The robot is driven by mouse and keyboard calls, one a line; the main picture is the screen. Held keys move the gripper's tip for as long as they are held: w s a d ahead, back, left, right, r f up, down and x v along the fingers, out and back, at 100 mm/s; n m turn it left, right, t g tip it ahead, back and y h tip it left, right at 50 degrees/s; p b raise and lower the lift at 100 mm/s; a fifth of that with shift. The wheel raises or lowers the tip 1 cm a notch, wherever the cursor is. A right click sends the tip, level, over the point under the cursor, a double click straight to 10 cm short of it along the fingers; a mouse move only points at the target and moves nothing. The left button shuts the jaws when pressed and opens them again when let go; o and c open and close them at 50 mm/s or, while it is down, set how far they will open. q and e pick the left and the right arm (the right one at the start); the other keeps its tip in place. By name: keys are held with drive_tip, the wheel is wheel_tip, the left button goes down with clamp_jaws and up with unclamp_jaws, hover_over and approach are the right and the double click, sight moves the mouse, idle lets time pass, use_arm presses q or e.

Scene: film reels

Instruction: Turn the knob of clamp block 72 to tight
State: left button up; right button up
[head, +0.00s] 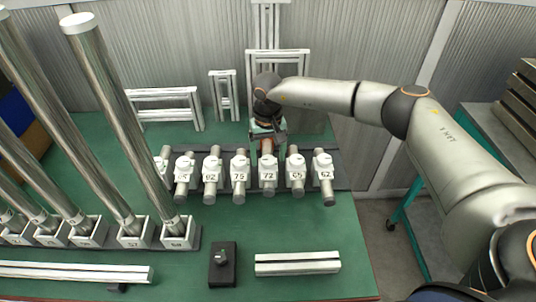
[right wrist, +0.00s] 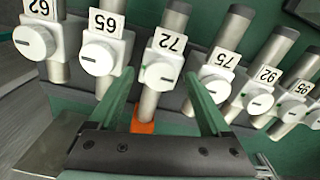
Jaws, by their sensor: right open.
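Clamp block 72 (head: 268,172) is a white block on a metal rod, in the row between blocks 75 and 65. In the right wrist view its label is upside down, and its round white knob (right wrist: 159,73) shows a short dark mark. My right gripper (head: 268,138) is just behind block 72 in the head view. In the right wrist view its two green fingers (right wrist: 160,80) are apart, one toward each side of the knob, with nothing held. Whether they touch the knob I cannot tell. My left gripper is out of view.
Block 75 (right wrist: 215,85) and block 65 (right wrist: 100,55) stand close on either side. Block 62 (head: 322,165) ends the row. Tall metal tubes (head: 110,130) rise at the left. A small black box (head: 222,270) and a rail (head: 298,263) lie in front on the green table.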

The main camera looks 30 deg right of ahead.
clamp_jaws()
idle(0.5)
